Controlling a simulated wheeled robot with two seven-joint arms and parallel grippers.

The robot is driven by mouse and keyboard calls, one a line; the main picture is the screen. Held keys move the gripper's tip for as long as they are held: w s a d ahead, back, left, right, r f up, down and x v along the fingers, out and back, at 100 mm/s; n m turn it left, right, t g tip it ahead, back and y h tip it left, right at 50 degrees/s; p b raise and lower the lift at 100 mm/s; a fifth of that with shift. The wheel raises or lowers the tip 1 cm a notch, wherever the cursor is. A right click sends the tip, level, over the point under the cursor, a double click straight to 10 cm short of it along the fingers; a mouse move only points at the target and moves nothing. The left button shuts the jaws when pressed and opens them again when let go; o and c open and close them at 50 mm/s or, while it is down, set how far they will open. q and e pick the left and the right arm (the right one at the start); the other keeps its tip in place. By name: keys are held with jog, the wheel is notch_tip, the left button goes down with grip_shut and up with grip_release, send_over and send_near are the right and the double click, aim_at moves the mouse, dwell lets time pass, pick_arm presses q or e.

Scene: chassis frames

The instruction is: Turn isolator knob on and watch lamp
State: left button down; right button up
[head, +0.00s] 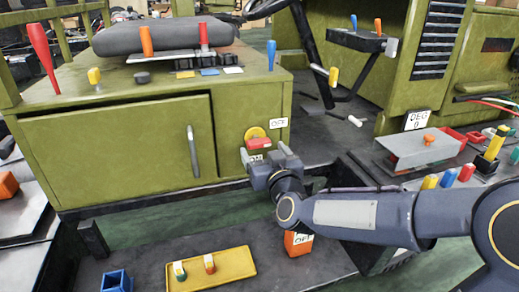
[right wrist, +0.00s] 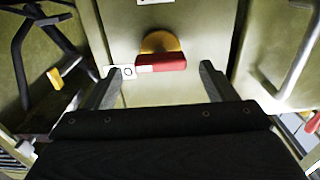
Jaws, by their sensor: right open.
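The isolator knob (head: 260,143) is a red bar handle on a round yellow base, on the front of the green cabinet (head: 236,105). The bar lies about level. In the right wrist view the red knob (right wrist: 162,63) sits just beyond and between my fingertips, with the yellow base (right wrist: 160,42) behind it. My right gripper (head: 268,160) is open and empty, just below and in front of the knob, apart from it as far as I can see. A white label (head: 278,123) is above right of the knob, and another lies partly hidden below it. I cannot make out a lit lamp.
A cabinet door with a grey handle (head: 193,150) is left of the knob. A yellow tray (head: 212,272) and an orange block (head: 298,243) lie below. A grey plate (head: 419,149) and coloured pieces stand at right near my arm. A steering wheel column (head: 308,50) rises behind.

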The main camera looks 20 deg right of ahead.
aim_at(261, 146)
jog(key=shift+w, duration=2.25)
jog(key=shift+c, duration=0.5)
jog(key=c, duration=0.9)
